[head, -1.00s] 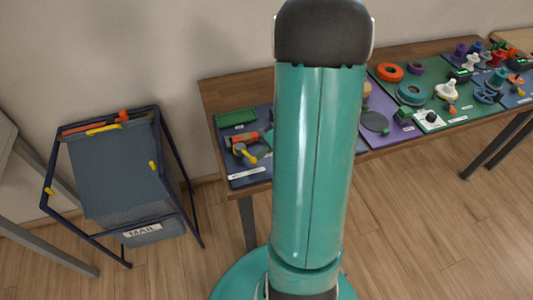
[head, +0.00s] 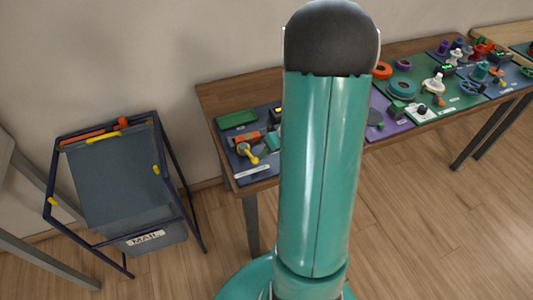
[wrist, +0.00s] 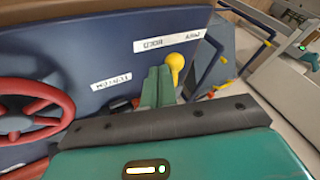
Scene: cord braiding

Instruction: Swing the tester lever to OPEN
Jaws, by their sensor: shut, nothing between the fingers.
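The tester lever's yellow round knob (wrist: 176,62) is in the upper middle of the wrist view, over the edge of a white label strip (wrist: 168,42) on the blue panel. The strip's print is upside down and too small to read surely. My gripper (wrist: 158,72) has its green fingers together, with nothing between them. The fingertips are just left of the knob; I cannot tell if they touch it. In the head view, a yellow lever (head: 248,152) is at the near left of the workbench.
A red handwheel (wrist: 28,108) is left of my gripper in the wrist view. The workbench (head: 232,92) holds several coloured parts to the right of my arm. A blue-framed mail stand (head: 118,180) is at left. Bare wood floor (head: 420,220) lies in front of the bench.

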